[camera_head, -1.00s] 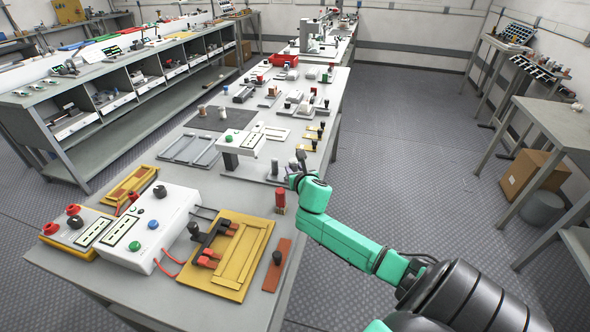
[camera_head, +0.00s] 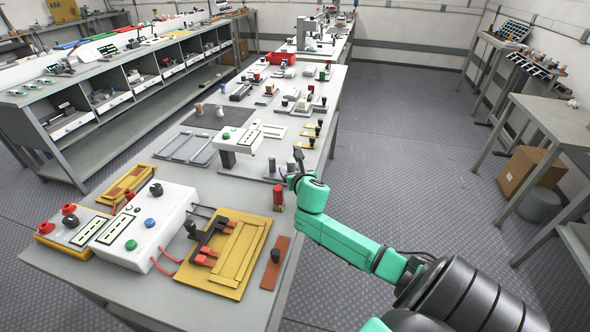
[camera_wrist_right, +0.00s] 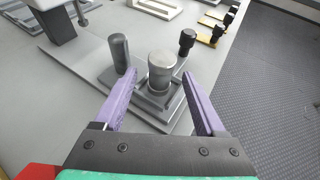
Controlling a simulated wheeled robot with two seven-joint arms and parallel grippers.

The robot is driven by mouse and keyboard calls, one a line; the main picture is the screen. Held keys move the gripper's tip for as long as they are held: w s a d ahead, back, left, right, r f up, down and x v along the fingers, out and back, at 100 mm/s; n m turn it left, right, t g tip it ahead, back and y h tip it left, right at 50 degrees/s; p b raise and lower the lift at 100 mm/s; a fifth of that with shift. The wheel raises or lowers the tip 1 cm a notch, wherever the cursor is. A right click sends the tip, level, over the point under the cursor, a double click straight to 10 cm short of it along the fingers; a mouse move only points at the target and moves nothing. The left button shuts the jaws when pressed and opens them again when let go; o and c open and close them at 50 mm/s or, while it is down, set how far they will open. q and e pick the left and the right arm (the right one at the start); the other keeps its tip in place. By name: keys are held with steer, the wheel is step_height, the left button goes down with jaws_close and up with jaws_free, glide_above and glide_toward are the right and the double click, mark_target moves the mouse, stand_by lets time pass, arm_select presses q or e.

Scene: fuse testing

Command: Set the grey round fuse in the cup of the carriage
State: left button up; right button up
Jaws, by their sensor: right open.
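A grey round cylinder with a shiny top, seemingly the grey round fuse (camera_wrist_right: 161,72), stands upright on a stepped grey base (camera_wrist_right: 150,100) in the right wrist view. Whether it sits in a cup cannot be told. My right gripper (camera_wrist_right: 160,76) is open, its purple fingers to the left and right of the cylinder with gaps on both sides. A dark grey post (camera_wrist_right: 120,52) stands just beyond the left fingertip. In the head view my right gripper (camera_head: 291,172) is small and largely hides the fixture at the table's right edge. My left gripper is not in view.
A black knob (camera_wrist_right: 187,42) stands behind the cylinder to the right. A white tester (camera_head: 240,137) stands left of the gripper, and a red cylinder (camera_head: 278,198) in front. A yellow tray (camera_head: 257,228) and white control box (camera_head: 138,228) are nearer. Open floor lies right of the table.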

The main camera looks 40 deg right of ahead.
steer(key=v, duration=1.4)
steer(key=shift+s+p, duration=0.2)
steer(key=shift+p, duration=0.2)
steer(key=shift+a, duration=0.15)
